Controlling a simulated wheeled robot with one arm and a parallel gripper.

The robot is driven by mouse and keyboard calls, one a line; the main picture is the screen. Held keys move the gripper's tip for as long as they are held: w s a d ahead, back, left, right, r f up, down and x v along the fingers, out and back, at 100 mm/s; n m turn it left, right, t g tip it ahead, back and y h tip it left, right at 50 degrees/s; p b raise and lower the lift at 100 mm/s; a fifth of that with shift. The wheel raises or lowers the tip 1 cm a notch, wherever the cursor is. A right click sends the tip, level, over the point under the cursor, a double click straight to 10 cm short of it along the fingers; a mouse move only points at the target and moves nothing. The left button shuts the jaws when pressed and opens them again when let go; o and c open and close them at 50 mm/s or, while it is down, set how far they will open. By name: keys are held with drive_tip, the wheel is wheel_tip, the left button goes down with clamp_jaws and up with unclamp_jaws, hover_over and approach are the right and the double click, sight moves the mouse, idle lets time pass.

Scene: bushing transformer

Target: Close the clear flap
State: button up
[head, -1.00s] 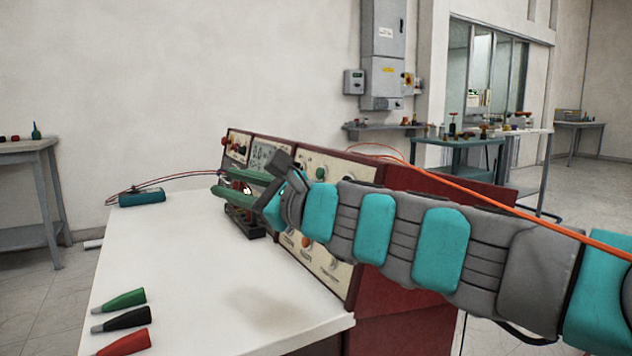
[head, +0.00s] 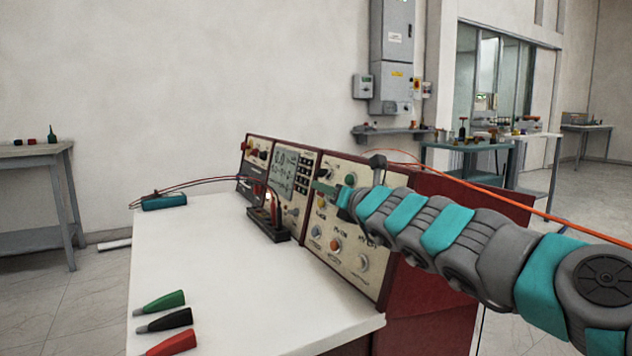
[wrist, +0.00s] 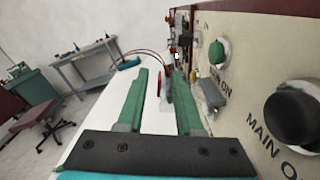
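My gripper (wrist: 160,75) shows in the wrist view with its two green fingers apart and nothing held between them. In the head view my gripper (head: 323,188) is in front of the instrument panel (head: 345,240), close to its upper middle part. A small grey piece (wrist: 211,94) juts from the panel just right of the right finger in the wrist view, below a green knob (wrist: 217,53). I cannot tell whether this piece is the clear flap. No clearly transparent flap can be made out, and my gripper hides part of the panel in the head view.
A black stand with red parts (head: 270,222) is on the white table (head: 215,270) by the panel. Green, black and red connectors (head: 165,318) lie at the front left. A teal box (head: 164,202) with cables is at the back. A large black knob (wrist: 292,112) projects close on the right.

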drive_tip(key=shift+p+x, duration=0.8)
drive_tip(key=shift+x, duration=1.85)
drive_tip(key=shift+c, duration=0.2)
clamp_jaws()
drive_tip(key=shift+r, duration=0.1)
